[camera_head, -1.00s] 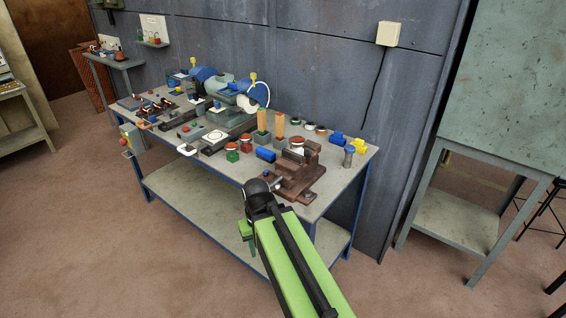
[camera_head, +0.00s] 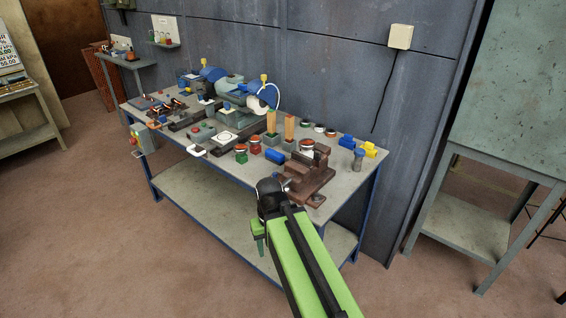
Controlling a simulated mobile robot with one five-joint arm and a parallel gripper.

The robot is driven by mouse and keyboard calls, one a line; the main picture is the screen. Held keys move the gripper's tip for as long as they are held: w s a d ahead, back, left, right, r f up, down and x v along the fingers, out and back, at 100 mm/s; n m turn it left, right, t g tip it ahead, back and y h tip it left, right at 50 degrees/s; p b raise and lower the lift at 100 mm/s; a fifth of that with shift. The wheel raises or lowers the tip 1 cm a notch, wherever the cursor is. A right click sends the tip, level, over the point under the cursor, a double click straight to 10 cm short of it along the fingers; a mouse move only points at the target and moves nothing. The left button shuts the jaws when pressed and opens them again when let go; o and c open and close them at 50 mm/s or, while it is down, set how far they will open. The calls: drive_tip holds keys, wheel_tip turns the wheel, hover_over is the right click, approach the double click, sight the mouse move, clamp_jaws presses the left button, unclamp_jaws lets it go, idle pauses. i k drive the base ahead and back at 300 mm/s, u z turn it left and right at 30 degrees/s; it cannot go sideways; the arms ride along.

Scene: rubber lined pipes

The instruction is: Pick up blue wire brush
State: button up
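A workbench (camera_head: 225,176) with a grey top and blue frame stands ahead of me. Several blue items lie at its right end, and I cannot tell for sure which is the wire brush. A small blue piece (camera_head: 346,141) sits beside a yellow one (camera_head: 369,149) near the back right corner. A blue cylinder (camera_head: 275,156) lies left of the brown vise (camera_head: 308,174). A grey post with a blue top (camera_head: 358,158) stands near the right edge. My green arm reaches up to the bench's front edge; my gripper (camera_head: 259,240) is mostly hidden, and its opening does not show.
The brown vise stands between my arm and the back right corner items. Wooden-handled tools (camera_head: 289,127) stand behind it. A bench grinder (camera_head: 240,90) fills the back. A grey-green table (camera_head: 470,235) stands at right. The floor (camera_head: 110,250) at left front is clear.

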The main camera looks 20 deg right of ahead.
sight(274, 157)
drive_tip(key=u, duration=0.6)
drive_tip(key=i, duration=0.85)
drive_tip(key=u, duration=0.4)
drive_tip(key=i, duration=1.15)
drive_tip(key=z, duration=0.5)
